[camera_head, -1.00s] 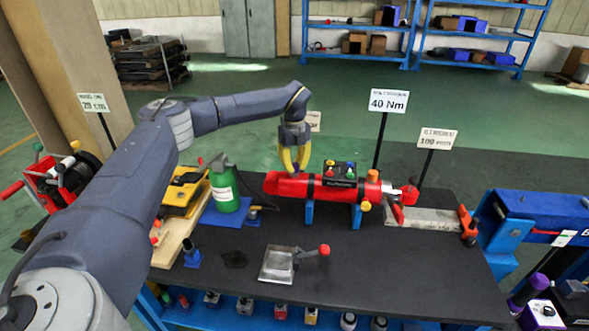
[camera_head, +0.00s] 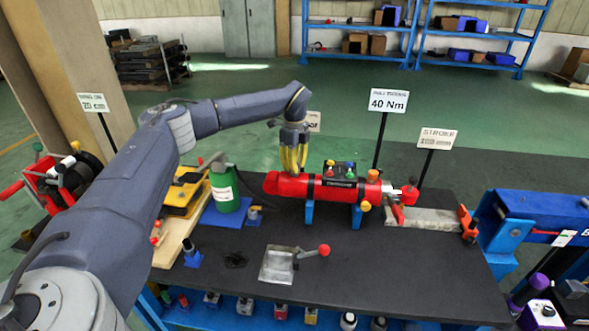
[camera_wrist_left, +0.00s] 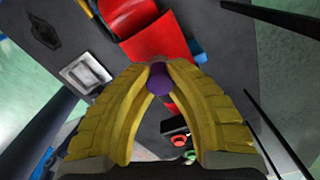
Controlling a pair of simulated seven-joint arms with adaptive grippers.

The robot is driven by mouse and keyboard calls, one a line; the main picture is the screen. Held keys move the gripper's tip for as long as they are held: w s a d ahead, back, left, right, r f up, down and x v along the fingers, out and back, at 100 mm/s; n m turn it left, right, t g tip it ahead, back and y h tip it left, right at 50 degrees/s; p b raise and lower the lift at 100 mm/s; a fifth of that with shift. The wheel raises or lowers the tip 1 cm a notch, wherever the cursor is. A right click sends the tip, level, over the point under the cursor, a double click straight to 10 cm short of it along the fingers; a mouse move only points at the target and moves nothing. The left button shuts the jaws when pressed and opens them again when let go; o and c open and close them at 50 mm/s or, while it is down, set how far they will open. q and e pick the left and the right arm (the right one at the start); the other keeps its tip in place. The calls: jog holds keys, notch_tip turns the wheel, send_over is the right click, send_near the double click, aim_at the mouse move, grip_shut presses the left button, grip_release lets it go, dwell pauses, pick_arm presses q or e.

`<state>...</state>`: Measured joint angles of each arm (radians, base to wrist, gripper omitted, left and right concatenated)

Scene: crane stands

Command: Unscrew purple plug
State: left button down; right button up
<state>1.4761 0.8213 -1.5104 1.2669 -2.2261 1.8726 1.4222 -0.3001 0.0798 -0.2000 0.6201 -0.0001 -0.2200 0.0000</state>
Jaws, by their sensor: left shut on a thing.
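The purple plug (camera_wrist_left: 159,78) sits between the yellow fingertips in the left wrist view, above the red cylinder (camera_wrist_left: 155,42). In the head view the red cylinder (camera_head: 285,185) lies level on blue supports, and the fingers hide the plug. My left gripper (camera_head: 293,171) points down over the left part of the cylinder. In the left wrist view the left gripper (camera_wrist_left: 158,70) is shut on the plug. I cannot tell whether the plug is still seated in the cylinder. My right gripper is in neither view.
A green bottle (camera_head: 224,190) stands left of the cylinder. Colored knobs (camera_head: 340,167) rise close to the right of the gripper. A 40 Nm sign (camera_head: 388,101) stands behind. A metal plate (camera_head: 277,265) lies in front, with clear dark tabletop (camera_head: 400,270) to its right.

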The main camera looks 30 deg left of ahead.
pick_arm(q)
jog(key=shift+r+n, duration=0.1)
jog(key=shift+n, duration=1)
jog(key=n, duration=0.3)
jog(key=shift+n, duration=1.1)
jog(key=shift+n, duration=1)
jog(key=n, duration=0.3)
